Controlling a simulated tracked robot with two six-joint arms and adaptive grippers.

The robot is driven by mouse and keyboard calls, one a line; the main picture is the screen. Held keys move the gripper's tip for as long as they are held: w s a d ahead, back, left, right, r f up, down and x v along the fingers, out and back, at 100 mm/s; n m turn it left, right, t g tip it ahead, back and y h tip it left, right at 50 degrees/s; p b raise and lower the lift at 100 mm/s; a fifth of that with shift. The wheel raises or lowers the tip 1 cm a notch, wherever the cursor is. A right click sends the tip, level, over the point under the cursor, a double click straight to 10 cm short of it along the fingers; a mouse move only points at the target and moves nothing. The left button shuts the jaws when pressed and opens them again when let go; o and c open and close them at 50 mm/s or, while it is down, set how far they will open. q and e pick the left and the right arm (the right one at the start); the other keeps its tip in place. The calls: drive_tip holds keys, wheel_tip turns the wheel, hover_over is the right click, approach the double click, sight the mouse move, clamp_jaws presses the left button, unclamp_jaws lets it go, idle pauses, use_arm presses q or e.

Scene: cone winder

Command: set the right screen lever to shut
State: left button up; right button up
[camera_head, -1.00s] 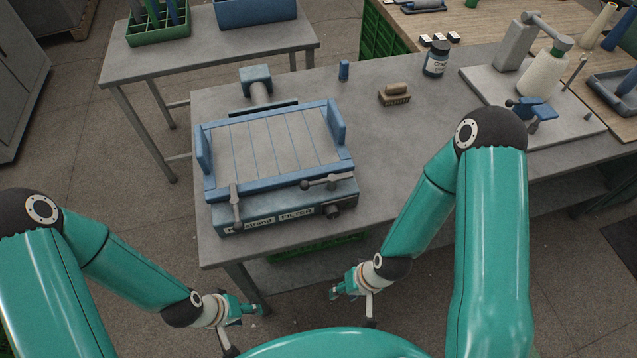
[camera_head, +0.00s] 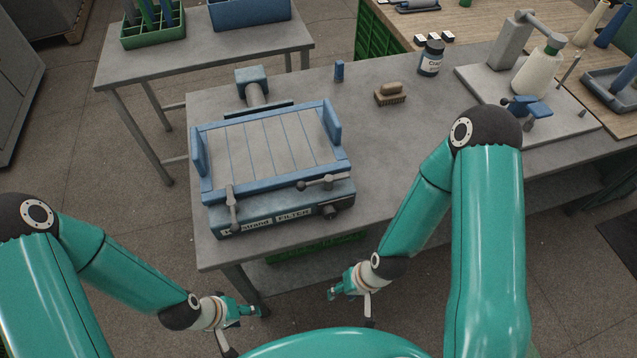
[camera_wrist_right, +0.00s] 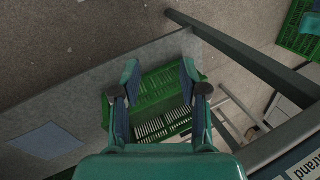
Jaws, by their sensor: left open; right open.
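The filter unit (camera_head: 224,225) is a blue-framed box with a pale slatted top on the grey table. Two grey levers are on its front. The right screen lever (camera_head: 322,183) lies roughly sideways along the front edge. The left lever (camera_head: 232,207) points toward me. My right gripper (camera_head: 335,291) is open and empty, below and in front of the table's front edge, apart from the lever. Its open fingers also show in the right wrist view (camera_wrist_right: 160,80). My left gripper (camera_head: 256,311) is open and empty, low in front of the table, left of the right one.
A brush (camera_head: 390,94), a dark jar (camera_head: 431,58) and a small blue item (camera_head: 339,71) stand behind and right of the unit. A cone winder (camera_head: 513,55) stands at the far right. A green crate (camera_wrist_right: 160,88) is below the table.

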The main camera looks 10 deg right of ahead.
drive_tip(key=shift+o, duration=0.7)
drive_tip(key=shift+r, duration=0.15)
drive_tip(key=w+a+r+n+p, duration=0.2)
drive_tip(key=w+r+n+p, duration=0.1)
drive_tip(key=r, duration=0.1)
drive_tip(key=w+a+r+n+g+h+p, duration=0.1)
drive_tip(key=w+a+r+n+p, duration=0.2)
drive_tip(key=r, duration=0.2)
drive_tip(key=w+a+r+n+g+p, duration=0.1)
drive_tip(key=w+a+r+n+p, duration=0.1)
drive_tip(key=w+r+n, duration=0.1)
drive_tip(key=shift+w+a+r+n+h+p, duration=0.15)
drive_tip(key=shift+w+r+n+p, duration=0.05)
drive_tip(key=shift+r, duration=0.25)
drive_tip(key=shift+w+a+r+n+h+p, duration=0.1)
drive_tip(key=shift+w+r+n+h+p, duration=0.1)
drive_tip(key=shift+r, duration=0.2)
drive_tip(key=n+t+h, duration=0.3)
drive_tip(key=n+h, duration=0.4)
drive_tip(key=n, duration=0.1)
approach(298, 185)
drive_tip(key=b+x, duration=0.8)
drive_tip(key=b, duration=0.6)
drive_tip(key=shift+w+a, duration=0.1)
drive_tip(key=shift+a, duration=0.05)
drive_tip(key=shift+b+x, duration=0.6)
drive_tip(key=shift+x, duration=0.15)
drive_tip(key=shift+c, duration=0.2)
